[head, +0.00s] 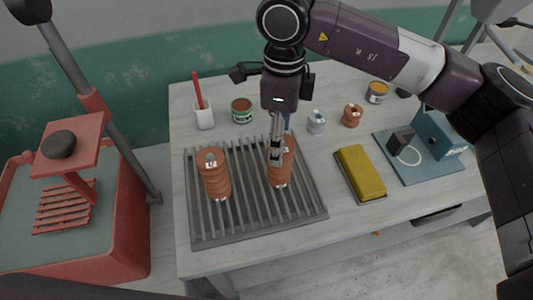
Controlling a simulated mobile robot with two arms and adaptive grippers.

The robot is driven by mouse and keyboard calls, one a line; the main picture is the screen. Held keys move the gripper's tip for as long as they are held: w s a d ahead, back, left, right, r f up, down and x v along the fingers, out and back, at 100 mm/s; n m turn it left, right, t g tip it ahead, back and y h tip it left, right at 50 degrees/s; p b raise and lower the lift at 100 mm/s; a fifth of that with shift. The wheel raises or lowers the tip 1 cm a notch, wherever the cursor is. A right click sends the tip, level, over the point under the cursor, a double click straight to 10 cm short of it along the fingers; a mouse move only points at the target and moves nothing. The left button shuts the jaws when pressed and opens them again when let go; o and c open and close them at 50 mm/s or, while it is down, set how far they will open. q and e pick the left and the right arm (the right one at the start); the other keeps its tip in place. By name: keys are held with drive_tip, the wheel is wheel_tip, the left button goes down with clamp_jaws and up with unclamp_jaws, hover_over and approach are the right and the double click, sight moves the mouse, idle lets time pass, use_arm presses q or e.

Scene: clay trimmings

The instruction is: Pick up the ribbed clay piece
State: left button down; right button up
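Two ribbed, reddish-brown clay pieces stand upright on a grey slatted rack (236,236) on the table. The left clay piece (217,182) stands clear of the grippers and has a small white label near its top. The right clay piece (285,172) is partly covered by my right gripper (275,160). That gripper points down, with its fingers at the piece's upper part. The fingers overlap in this view, so whether they touch or grip the piece cannot be told. My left gripper is not in view.
Behind the rack are a white cup (204,119) with a red stick, a green-labelled can (242,111), and spools (317,123) (352,116). A yellow block (362,172) and a blue device (438,137) lie to the right. A red stand (85,145) is left of the table.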

sight(277, 177)
wheel_tip(277, 177, down, 7)
drive_tip(key=p, duration=0.3)
drive_tip(key=shift+w+d+r+p, duration=0.1)
drive_tip(key=shift+p, duration=0.2)
drive_tip(key=shift+f, duration=0.35)
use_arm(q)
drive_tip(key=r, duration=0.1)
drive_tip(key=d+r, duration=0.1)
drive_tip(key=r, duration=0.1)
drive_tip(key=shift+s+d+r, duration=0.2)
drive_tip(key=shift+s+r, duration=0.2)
use_arm(e)
drive_tip(key=shift+c, duration=0.4)
drive_tip(key=c, duration=1)
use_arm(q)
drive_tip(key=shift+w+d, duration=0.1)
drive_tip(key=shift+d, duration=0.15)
use_arm(e)
drive_tip(key=shift+r, duration=0.1)
clamp_jaws()
